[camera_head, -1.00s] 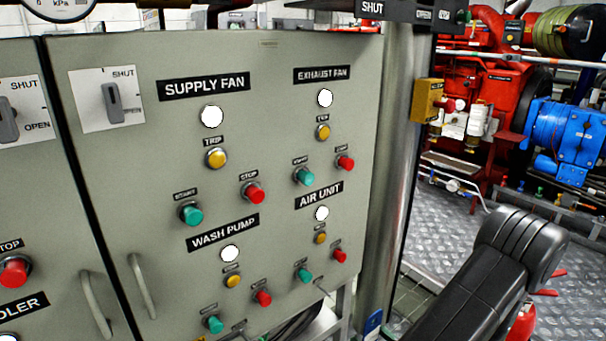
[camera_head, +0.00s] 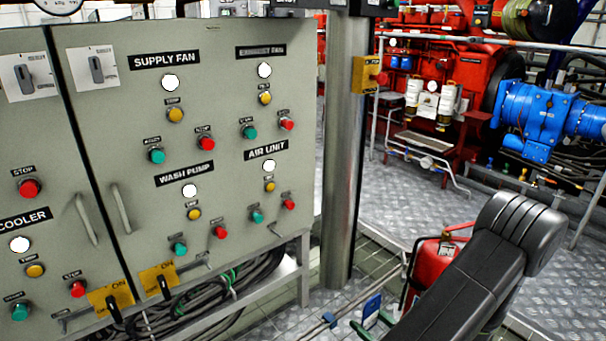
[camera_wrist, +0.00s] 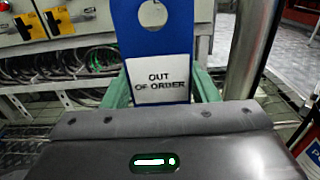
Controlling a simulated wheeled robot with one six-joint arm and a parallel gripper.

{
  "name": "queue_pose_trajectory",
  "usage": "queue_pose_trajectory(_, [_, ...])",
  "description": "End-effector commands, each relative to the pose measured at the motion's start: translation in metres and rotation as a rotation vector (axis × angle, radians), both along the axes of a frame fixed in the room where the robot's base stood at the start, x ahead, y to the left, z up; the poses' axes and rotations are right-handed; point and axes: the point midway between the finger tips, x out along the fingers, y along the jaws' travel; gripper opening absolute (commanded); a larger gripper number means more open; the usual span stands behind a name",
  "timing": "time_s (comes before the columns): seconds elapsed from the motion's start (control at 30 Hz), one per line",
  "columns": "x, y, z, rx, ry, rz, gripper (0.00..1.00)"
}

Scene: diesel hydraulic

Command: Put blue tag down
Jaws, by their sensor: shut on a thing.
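The blue tag (camera_wrist: 172,40) stands upright in the wrist view, with a round hole near its top and a white label reading "OUT OF ORDER". My gripper (camera_wrist: 163,88) is shut on its lower part, with a green finger at either side. In the head view, the blue tag (camera_head: 372,307) is small and sits low, right of the cabinet, close to my gripper (camera_head: 354,322). My dark arm hides part of the gripper there. The tag is held in the air, in front of the tiled floor.
A grey control cabinet (camera_head: 225,120) with buttons and yellow-plated switches (camera_head: 158,279) fills the left. A steel post (camera_head: 343,150) stands beside it. A red extinguisher (camera_head: 437,262) stands behind my arm. Red and blue machinery (camera_head: 540,115) is at the back right.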

Motion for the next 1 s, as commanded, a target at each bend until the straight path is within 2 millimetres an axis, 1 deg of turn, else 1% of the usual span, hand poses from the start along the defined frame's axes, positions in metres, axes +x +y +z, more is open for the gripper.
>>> queue_pose_trajectory(0.07, [0.002, 0.001, 0.000, -0.001, -0.001, 0.001, 0.32])
queue_pose_trajectory(0.27, [0.024, 0.011, 0.003, -0.010, 0.000, -0.012, 0.32])
queue_pose_trajectory(0.57, [0.065, 0.033, 0.009, -0.023, -0.001, -0.039, 0.32])
queue_pose_trajectory(0.67, [0.085, 0.046, 0.013, -0.027, -0.003, -0.053, 0.32])
queue_pose_trajectory(0.77, [0.109, 0.065, 0.018, -0.030, -0.003, -0.069, 0.32])
queue_pose_trajectory(0.9, [0.143, 0.095, 0.027, -0.027, -0.006, -0.098, 0.32])
queue_pose_trajectory(1.0, [0.162, 0.117, 0.033, -0.022, -0.006, -0.117, 0.32])
